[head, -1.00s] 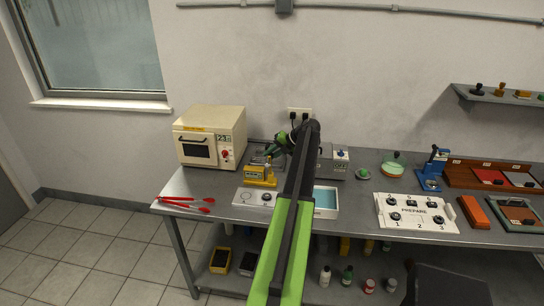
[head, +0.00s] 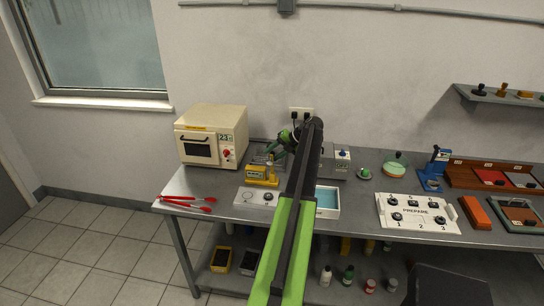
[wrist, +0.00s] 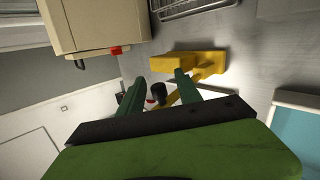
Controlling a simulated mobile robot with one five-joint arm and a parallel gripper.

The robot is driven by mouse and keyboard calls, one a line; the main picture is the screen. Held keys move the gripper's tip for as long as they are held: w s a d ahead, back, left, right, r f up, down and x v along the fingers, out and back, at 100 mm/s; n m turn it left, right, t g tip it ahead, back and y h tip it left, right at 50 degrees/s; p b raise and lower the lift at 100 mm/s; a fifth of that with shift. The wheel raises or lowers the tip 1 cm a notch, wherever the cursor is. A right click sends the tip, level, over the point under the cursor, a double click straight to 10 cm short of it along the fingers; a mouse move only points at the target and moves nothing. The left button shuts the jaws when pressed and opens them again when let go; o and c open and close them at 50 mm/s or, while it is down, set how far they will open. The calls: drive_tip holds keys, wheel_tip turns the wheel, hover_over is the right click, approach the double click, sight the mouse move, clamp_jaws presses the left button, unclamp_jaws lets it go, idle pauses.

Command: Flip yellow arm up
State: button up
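A yellow device (head: 262,176) stands on the grey bench, right of the cream oven. In the wrist view its yellow base (wrist: 188,65) lies beyond my fingers. A thin yellow arm (wrist: 173,99) slants across the space between them, with a black knob (wrist: 158,91) near its end. My gripper (wrist: 157,92) has its two green fingers apart, with the knob between them and gaps on both sides. In the head view my gripper (head: 279,149) is just above and behind the device. My own arm hides part of the bench there, and the yellow arm's angle is unclear.
The cream oven (head: 211,136) stands close on the left. A white plate (head: 256,197) lies in front of the device, and a blue-lined tray (head: 327,203) is to the right. Red tongs (head: 187,203) lie at the bench's left end. A grey box (head: 336,162) stands right of my arm.

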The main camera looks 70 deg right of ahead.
drive_tip(key=shift+r, duration=0.1)
drive_tip(key=p+v, duration=1.2)
drive_tip(key=v, duration=0.5)
drive_tip(key=shift+s+d, duration=0.1)
